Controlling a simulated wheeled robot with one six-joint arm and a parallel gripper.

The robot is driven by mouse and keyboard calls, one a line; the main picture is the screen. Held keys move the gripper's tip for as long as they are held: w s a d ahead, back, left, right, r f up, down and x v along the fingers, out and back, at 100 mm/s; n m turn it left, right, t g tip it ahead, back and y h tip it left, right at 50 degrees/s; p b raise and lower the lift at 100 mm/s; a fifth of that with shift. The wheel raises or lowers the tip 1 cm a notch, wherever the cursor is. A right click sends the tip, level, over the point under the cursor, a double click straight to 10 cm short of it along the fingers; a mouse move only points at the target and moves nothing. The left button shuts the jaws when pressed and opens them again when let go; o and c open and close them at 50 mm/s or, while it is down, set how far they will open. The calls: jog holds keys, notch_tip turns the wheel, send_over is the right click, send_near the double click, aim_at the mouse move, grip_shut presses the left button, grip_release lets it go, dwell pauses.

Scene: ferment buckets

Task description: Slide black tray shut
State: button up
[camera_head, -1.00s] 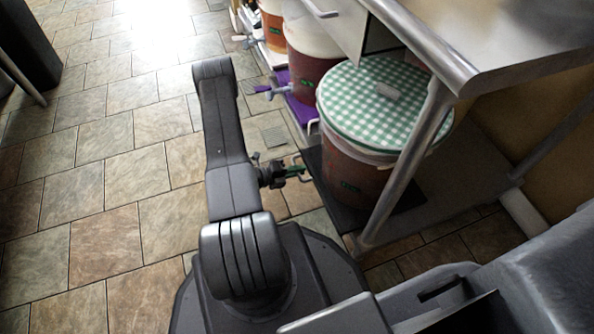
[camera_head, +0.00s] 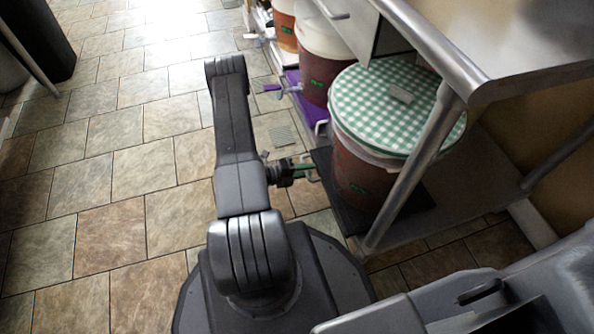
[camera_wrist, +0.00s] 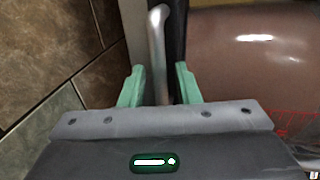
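The black tray (camera_head: 340,205) lies low under the bucket (camera_head: 364,178) with the green-and-white checked cover (camera_head: 390,108), and its front edge sticks out from the steel table. In the wrist view, a dark strip (camera_wrist: 178,35) that looks like the tray's edge runs beside the bucket's brown wall (camera_wrist: 245,60). My gripper (camera_head: 306,172) is at the tray's front edge. In the wrist view its two green fingertips (camera_wrist: 160,84) stand apart on either side of a pale metal handle (camera_wrist: 158,50). Narrow gaps show beside the handle; the handle's lower part is hidden.
The steel table (camera_head: 455,55) and its leg (camera_head: 410,170) stand close to the bucket's right. A purple tray (camera_head: 300,108) with another bucket (camera_head: 322,75) is farther back. Tiled floor (camera_head: 140,170) is clear at left.

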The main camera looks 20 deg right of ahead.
jog(key=p+v, duration=0.3)
jog(key=v, duration=1)
jog(key=shift+a, duration=0.35)
